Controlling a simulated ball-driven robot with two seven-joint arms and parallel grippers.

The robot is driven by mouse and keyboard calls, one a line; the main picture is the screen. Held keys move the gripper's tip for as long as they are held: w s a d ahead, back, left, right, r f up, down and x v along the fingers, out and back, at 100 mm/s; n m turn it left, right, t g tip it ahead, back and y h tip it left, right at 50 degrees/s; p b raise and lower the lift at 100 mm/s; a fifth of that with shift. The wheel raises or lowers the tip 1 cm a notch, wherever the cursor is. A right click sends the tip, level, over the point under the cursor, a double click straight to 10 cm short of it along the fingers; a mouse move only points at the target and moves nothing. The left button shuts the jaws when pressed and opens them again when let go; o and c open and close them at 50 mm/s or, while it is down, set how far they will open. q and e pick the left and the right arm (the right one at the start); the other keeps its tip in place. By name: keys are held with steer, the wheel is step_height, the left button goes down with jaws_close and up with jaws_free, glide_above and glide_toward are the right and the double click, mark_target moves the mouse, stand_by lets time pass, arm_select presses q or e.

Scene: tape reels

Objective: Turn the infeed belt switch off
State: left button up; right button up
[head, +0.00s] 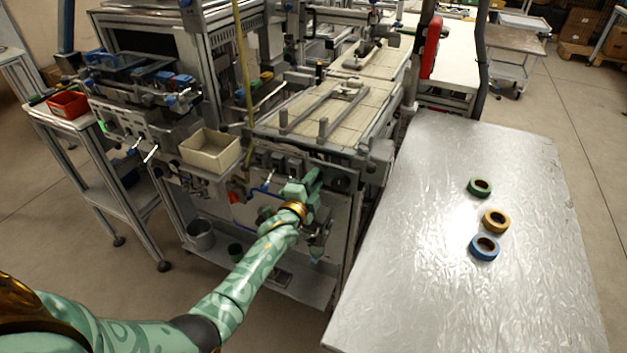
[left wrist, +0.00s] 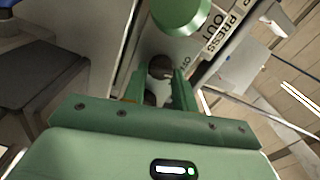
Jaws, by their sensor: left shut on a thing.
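My left gripper (head: 314,178) reaches the front panel of the machine, below the belt bed. In the left wrist view its two green fingers (left wrist: 158,88) are shut on a dark rounded switch knob (left wrist: 160,67). A small label beside the knob seems to read OFF. Which way the knob points is hard to tell, as the fingers cover part of it. In the head view the knob is hidden behind my gripper. My right gripper is not in view.
A green round part (left wrist: 181,10) sits just beyond the knob, near a PRESS OUT label (left wrist: 222,32). A beige bin (head: 210,152) stands left of my gripper. A silver table (head: 440,250) at right holds a green, a yellow and a blue tape reel.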

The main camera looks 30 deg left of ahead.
arm_select(q)
steer(key=shift+n+p, duration=0.55)
steer(key=shift+n, duration=1.65)
steer(key=shift+f, duration=0.1)
steer(key=o, duration=1)
steer(key=shift+c, duration=0.2)
steer(key=s+p, duration=0.4)
steer(key=s, duration=1.2)
steer(key=shift+s+d, duration=0.15)
steer(key=shift+d, duration=0.3)
steer(key=shift+n, duration=0.3)
